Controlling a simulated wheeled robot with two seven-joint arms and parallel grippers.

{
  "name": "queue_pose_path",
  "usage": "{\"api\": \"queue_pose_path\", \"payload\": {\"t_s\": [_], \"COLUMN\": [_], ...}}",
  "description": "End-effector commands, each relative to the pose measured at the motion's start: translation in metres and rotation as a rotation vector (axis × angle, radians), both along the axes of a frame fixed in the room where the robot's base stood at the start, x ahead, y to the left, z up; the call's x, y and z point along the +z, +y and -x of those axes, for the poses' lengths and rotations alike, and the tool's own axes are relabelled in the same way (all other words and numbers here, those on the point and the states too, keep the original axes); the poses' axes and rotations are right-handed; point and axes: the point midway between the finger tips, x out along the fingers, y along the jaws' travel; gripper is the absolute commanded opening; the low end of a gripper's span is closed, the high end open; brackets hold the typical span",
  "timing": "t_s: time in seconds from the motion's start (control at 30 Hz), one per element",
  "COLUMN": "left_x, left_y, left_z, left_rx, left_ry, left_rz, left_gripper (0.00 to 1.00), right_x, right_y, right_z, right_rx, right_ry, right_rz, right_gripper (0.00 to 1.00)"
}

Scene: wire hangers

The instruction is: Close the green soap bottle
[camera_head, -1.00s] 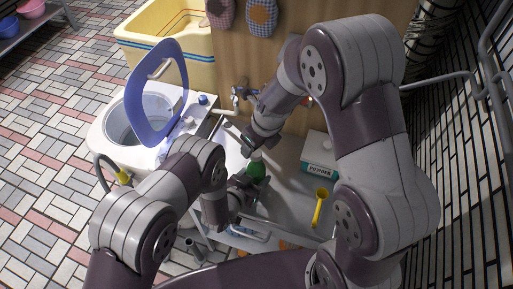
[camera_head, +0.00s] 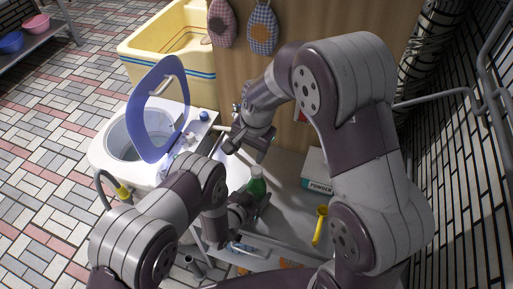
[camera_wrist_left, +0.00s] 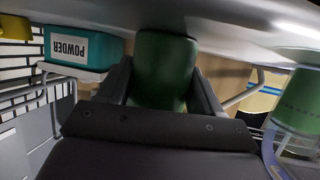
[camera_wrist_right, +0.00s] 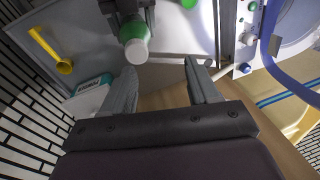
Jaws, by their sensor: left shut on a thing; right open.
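The green soap bottle (camera_head: 257,184) stands on the grey counter, upright in the head view. My left gripper (camera_head: 252,200) is shut around its body; in the left wrist view the green body (camera_wrist_left: 165,68) sits between the fingers. In the right wrist view the bottle (camera_wrist_right: 133,32) has a white top (camera_wrist_right: 136,50) in place on its upper end. My right gripper (camera_head: 247,150) is open and empty, above and behind the bottle, apart from it. Its spread fingers (camera_wrist_right: 163,88) show in the right wrist view.
A white-and-teal powder box (camera_head: 317,170) and a yellow scoop (camera_head: 320,225) are right of the bottle. A washer with a raised blue lid (camera_head: 158,110) stands left. A second green object (camera_wrist_left: 302,100) shows in the left wrist view. A yellow tub (camera_head: 165,60) is behind.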

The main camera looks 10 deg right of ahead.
Motion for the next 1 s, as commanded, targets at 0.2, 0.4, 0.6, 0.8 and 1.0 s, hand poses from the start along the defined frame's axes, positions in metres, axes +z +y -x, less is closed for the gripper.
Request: {"api": "queue_pose_path", "payload": {"t_s": [0.2, 0.4, 0.6, 0.8, 1.0], "left_x": [0.0, 0.0, 0.0, 0.0, 0.0], "left_y": [0.0, 0.0, 0.0, 0.0, 0.0], "left_z": [0.0, 0.0, 0.0, 0.0, 0.0], "left_rx": [0.0, 0.0, 0.0, 0.0, 0.0], "left_ry": [0.0, 0.0, 0.0, 0.0, 0.0], "left_rz": [0.0, 0.0, 0.0, 0.0, 0.0], "left_gripper": [0.0, 0.0, 0.0, 0.0, 0.0], "right_x": [0.006, 0.012, 0.014, 0.014, 0.014], "right_y": [-0.003, -0.009, -0.014, -0.015, -0.015], "right_z": [0.001, 0.004, 0.01, 0.014, 0.014], "right_rx": [0.933, 1.794, 2.494, 2.826, 2.875], "right_ry": [-0.035, -0.055, -0.077, -0.11, -0.118], "right_rz": [0.149, 0.236, 0.247, 0.231, 0.233], "right_gripper": [0.6, 0.6, 0.6, 0.6, 0.6]}}
